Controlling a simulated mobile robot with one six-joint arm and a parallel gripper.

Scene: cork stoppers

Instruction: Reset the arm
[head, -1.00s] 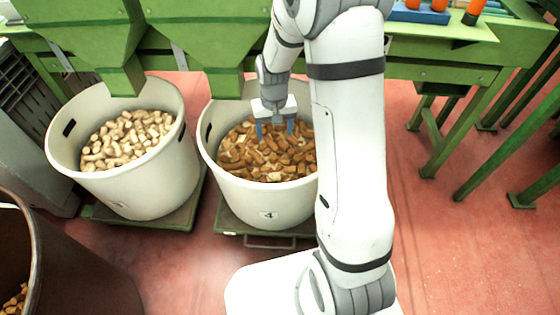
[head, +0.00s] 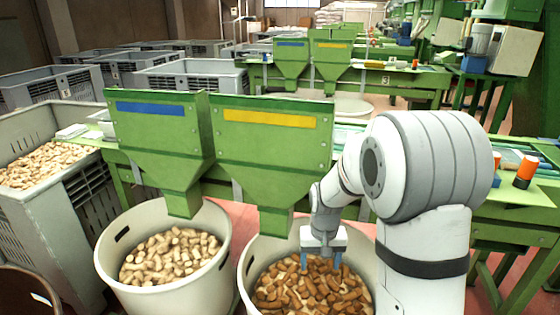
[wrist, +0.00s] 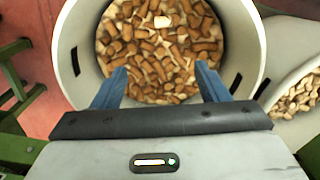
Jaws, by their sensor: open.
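My gripper (head: 321,262) is above the right-hand white bin (head: 250,262), which holds brown cork stoppers (head: 310,287). Its two blue fingers are apart with nothing between them. In the wrist view my gripper (wrist: 160,85) points down into the same bin (wrist: 250,40), over the brown corks (wrist: 165,45), with a few pale ones among them. From these views I cannot tell exactly how far the fingertips are above the corks.
A second white bin (head: 108,262) with pale corks (head: 170,255) stands to the left. Green hoppers with a blue label (head: 150,108) and a yellow label (head: 268,118) hang over the bins. A green bench (head: 515,212) with orange items is at right. Grey crates stand behind left.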

